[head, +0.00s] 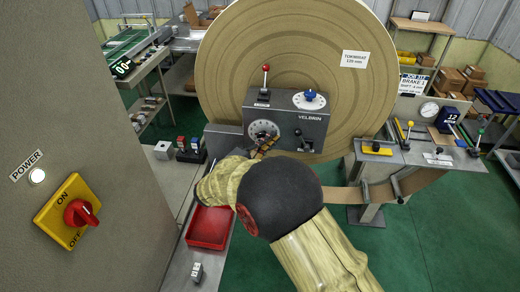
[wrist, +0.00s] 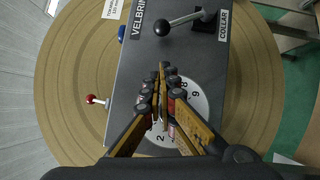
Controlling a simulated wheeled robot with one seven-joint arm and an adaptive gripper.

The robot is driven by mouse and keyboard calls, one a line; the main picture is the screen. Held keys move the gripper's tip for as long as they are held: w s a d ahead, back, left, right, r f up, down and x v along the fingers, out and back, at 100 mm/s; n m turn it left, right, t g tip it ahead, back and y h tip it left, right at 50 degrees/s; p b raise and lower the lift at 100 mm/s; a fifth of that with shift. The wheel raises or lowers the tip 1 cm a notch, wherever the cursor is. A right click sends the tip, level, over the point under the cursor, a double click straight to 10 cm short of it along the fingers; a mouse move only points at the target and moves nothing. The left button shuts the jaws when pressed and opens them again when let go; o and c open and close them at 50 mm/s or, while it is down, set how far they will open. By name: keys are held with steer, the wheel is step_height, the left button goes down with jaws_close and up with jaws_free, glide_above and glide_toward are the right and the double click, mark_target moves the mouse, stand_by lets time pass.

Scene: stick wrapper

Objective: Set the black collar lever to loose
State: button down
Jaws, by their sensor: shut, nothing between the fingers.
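The black collar lever (wrist: 185,22) is a metal arm with a black ball at its left end, beside a white COLLAR label (wrist: 225,22) at the top of the wrist view. In the head view the lever (head: 302,140) is at the lower right of the grey VELBRIN box (head: 318,124). No loose marking is readable. My gripper (wrist: 163,72) is shut and empty, in front of the white numbered dial (wrist: 198,100). Its tips are below the lever's ball in the wrist view, apart from it in the picture. In the head view my gripper (head: 266,147) is left of the lever.
The box also carries a red-knobbed lever (head: 265,72) and a blue-knobbed dial (head: 310,97). A large brown roll (head: 228,62) stands behind it. A red tray (head: 209,226) lies below. A bench with several coloured levers (head: 405,152) stands to the right.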

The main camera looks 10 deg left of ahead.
mark_target(302, 140)
steer(key=shift+w+d+r+b, duration=0.2)
steer(key=shift+d, duration=0.85)
steer(key=shift+w+d+r+b, duration=0.15)
steer(key=shift+d, duration=0.85)
steer(key=shift+r, duration=0.15)
steer(key=shift+d+r+m+g, duration=0.2)
steer(key=shift+m+g, duration=0.1)
steer(key=shift+m, duration=0.1)
